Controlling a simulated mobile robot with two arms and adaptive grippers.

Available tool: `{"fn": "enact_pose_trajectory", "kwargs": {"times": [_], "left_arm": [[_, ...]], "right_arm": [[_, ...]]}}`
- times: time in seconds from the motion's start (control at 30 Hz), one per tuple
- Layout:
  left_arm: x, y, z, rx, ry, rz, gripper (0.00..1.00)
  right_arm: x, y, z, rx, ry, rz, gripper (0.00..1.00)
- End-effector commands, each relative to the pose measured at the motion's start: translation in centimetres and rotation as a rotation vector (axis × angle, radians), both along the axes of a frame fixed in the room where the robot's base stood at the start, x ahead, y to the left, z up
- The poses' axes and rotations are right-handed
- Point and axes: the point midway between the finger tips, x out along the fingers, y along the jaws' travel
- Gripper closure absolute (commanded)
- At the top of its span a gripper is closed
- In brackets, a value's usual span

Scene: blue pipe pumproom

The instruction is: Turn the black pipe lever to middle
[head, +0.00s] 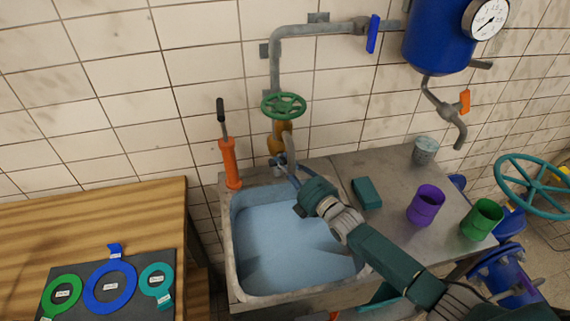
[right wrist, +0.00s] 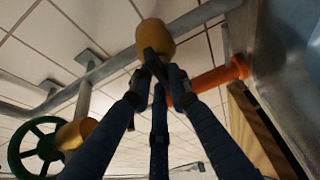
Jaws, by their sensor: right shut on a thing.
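The black pipe lever (right wrist: 153,64) is a dark bar projecting from a yellow pipe fitting (right wrist: 155,36) in the right wrist view. My right gripper (right wrist: 158,82) is shut on it, its blue fingers converging around the bar. In the head view my right gripper (head: 280,160) reaches over the sink to the yellow fitting (head: 277,139) below a green handwheel (head: 284,105). The held part is small and partly covered by the fingers there, so its exact angle is hard to tell. My left gripper is not in view.
An orange pump (head: 231,165) with an upright black handle stands left of the fitting. The water-filled sink (head: 233,260) lies below my arm. Purple (head: 425,205) and green (head: 482,220) cups, a metal cup (head: 425,151) and a teal block (head: 367,193) occupy the counter.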

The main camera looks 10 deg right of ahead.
Motion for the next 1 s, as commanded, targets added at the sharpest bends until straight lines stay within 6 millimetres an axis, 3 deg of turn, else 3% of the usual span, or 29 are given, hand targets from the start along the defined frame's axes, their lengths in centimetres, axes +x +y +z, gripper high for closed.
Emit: {"fn": "enact_pose_trajectory", "kwargs": {"times": [0.27, 0.7, 1.0], "left_arm": [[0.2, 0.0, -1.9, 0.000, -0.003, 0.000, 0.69], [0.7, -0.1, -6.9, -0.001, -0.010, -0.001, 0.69], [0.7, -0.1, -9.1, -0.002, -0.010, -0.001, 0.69]], "right_arm": [[-0.2, 0.1, -0.8, 0.091, 0.004, 0.002, 1.00], [-0.2, 0.1, -1.3, 0.446, 0.004, 0.002, 1.00], [-0.2, 0.1, -1.2, 0.655, 0.003, 0.002, 1.00]]}}
